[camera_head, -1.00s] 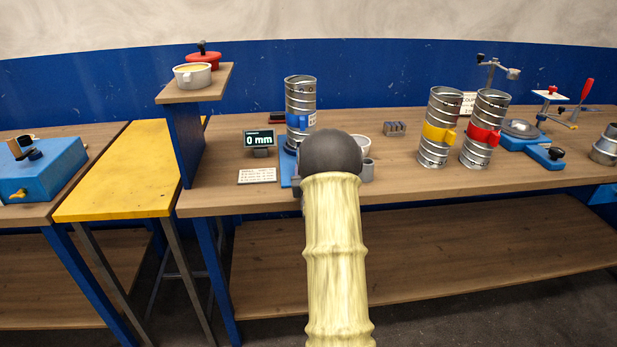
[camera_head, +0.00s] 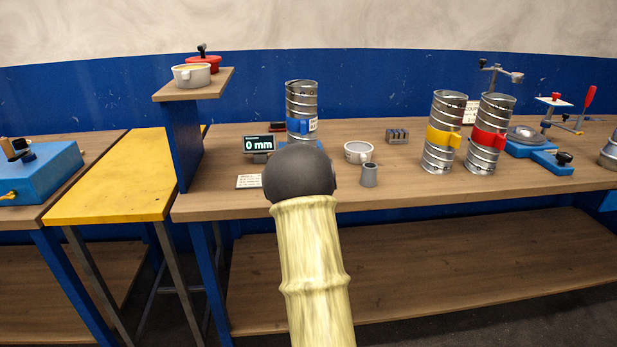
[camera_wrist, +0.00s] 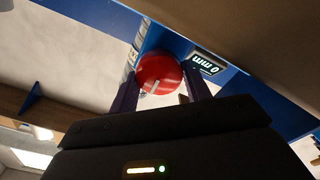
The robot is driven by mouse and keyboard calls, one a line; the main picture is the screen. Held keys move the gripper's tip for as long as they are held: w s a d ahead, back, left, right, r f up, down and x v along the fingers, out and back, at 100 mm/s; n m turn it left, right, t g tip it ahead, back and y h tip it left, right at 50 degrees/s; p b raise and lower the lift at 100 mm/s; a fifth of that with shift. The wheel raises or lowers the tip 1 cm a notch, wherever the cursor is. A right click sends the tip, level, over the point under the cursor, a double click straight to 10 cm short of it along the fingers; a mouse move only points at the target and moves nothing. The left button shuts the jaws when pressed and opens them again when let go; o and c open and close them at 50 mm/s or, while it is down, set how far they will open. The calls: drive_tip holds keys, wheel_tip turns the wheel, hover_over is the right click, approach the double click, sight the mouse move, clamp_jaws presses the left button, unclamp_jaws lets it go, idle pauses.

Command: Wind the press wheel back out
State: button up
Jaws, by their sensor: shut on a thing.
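The press wheel, a red round wheel (camera_wrist: 158,68) with a pale bar on its face, sits between the two dark fingers of my gripper (camera_wrist: 160,88) in the wrist view, and the gripper is shut on it. In the head view my dark wrist and pale arm hide the wheel and the gripper. A spiral metal duct (camera_head: 301,99) with a blue band (camera_head: 303,126) stands upright just behind my wrist. The display (camera_head: 258,144) beside it reads 0 mm; it also shows in the wrist view (camera_wrist: 208,63).
A white cup (camera_head: 358,153) and a small grey cup (camera_head: 370,175) stand right of my wrist. Farther right are ducts with a yellow band (camera_head: 443,136) and a red band (camera_head: 488,140). A raised shelf (camera_head: 193,91) with a pot stands at left.

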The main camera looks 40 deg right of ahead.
drive_tip(key=o, duration=1)
drive_tip(key=b+v, duration=0.1)
drive_tip(key=v, duration=1.6)
drive_tip(key=shift+s, duration=0.2)
drive_tip(key=shift+a, duration=0.1)
